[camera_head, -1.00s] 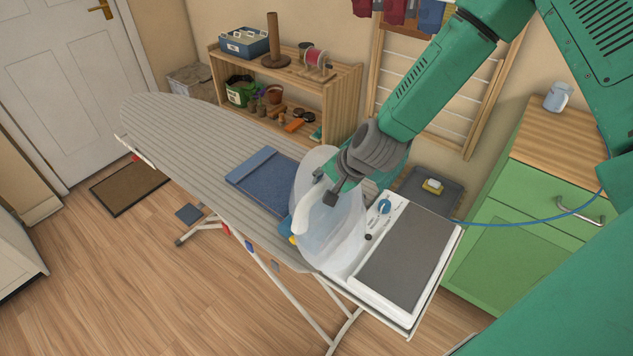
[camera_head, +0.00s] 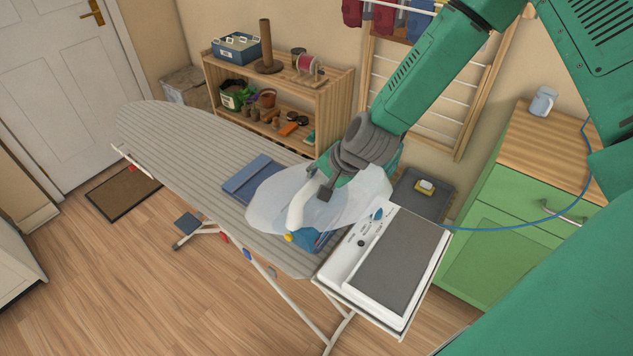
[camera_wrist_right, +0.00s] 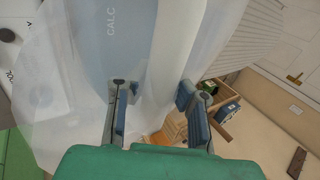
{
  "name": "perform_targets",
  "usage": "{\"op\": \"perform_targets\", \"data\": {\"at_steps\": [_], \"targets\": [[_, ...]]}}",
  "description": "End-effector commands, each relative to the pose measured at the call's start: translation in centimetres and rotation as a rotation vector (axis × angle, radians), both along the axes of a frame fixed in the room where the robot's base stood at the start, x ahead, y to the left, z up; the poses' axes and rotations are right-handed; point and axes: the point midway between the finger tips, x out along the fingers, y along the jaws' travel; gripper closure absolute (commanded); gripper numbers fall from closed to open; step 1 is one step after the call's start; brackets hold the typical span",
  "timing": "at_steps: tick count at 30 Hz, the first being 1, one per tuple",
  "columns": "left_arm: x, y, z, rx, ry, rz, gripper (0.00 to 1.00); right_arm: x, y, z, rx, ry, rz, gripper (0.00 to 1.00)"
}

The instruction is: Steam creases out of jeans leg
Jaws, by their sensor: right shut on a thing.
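The blue jeans leg (camera_head: 254,178) lies on the striped ironing board (camera_head: 165,130), partly covered by a pale translucent cloud-like shape (camera_head: 268,205). A steam iron with a curved white handle (camera_head: 297,208) and blue body (camera_head: 303,240) is at the board's near right end, beside the white base unit (camera_head: 345,262). My right gripper (camera_head: 322,186) is shut on the white handle. The right wrist view shows the handle (camera_wrist_right: 176,45) between my two fingers (camera_wrist_right: 158,105) and the iron's grey-blue body (camera_wrist_right: 115,35) marked CALC. Whether the soleplate touches the cloth is hidden. My left gripper is not in view.
The base unit has a grey pad (camera_head: 397,262) and sits at the board's right end. A blue cord (camera_head: 500,226) crosses in front of the green cabinet (camera_head: 500,230). A wooden shelf (camera_head: 325,100) and drying rack (camera_head: 455,110) stand behind. The board's left half is clear.

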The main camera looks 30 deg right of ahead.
Motion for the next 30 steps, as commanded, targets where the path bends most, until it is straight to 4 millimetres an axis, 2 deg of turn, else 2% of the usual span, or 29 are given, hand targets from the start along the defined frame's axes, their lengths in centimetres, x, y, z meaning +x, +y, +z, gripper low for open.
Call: {"op": "perform_targets", "data": {"at_steps": [2,14,25,30], "targets": [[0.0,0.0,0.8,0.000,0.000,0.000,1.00,0.2,0.1,1.1,0.000,-0.005,0.001,1.00],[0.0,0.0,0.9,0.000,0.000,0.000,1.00,0.2,0.0,1.2,0.001,-0.005,0.000,1.00],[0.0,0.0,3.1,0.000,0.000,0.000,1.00,0.2,0.0,3.9,0.001,-0.007,0.000,1.00],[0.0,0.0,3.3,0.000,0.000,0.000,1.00,0.2,0.0,4.2,0.001,-0.005,0.000,1.00]]}}
